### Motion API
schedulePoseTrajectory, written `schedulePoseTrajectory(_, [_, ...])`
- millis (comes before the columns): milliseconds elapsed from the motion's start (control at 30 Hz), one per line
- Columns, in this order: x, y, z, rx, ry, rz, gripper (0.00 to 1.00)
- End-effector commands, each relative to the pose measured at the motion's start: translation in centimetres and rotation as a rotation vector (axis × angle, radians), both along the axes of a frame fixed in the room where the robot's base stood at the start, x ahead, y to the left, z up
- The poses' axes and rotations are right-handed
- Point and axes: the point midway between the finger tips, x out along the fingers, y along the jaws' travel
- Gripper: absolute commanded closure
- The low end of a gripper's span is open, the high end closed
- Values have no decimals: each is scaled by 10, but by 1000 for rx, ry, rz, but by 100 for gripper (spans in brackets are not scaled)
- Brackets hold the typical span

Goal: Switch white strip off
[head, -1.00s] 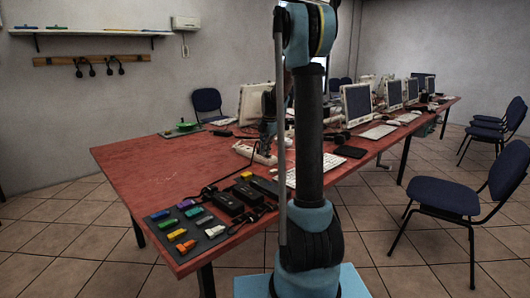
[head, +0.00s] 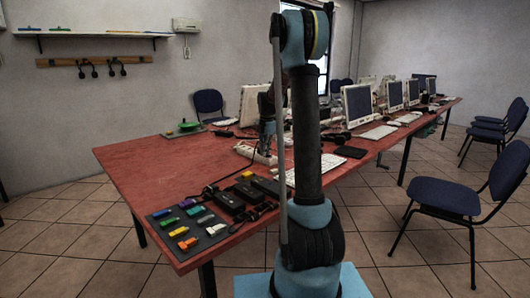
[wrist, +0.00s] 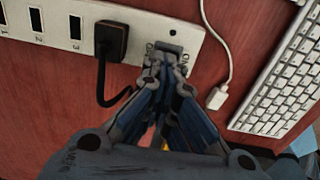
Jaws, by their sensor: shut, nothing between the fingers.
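The white strip (wrist: 60,20) runs across the top left of the wrist view, with dark sockets along it. A black plug (wrist: 112,40) sits in one socket, its cable curving down. My gripper (wrist: 165,60) is shut and empty, its fingertips over the strip's right end, by small printed marks. The fingertips cover the switch area, so I cannot tell the switch's position or whether they touch it. In the head view the white strip (head: 250,154) lies on the red table, partly hidden behind my arm.
A white keyboard (wrist: 285,75) and a white cable with a connector (wrist: 217,97) lie right of the strip. On the red table (head: 150,160) are black adapters (head: 228,201) and a dark tray (head: 158,223) with coloured pieces. Several monitors stand further back.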

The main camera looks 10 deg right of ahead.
Motion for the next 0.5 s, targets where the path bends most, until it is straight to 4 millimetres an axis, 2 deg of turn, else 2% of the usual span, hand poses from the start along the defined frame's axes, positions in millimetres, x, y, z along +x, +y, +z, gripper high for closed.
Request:
schedulePoseTrajectory(33, [-7,-1,-5,1,11,0,100])
schedulePoseTrajectory(133, [-11,-4,-5,0,14,-2,100])
schedulePoseTrajectory(500, [-11,-6,-5,-3,15,-5,100])
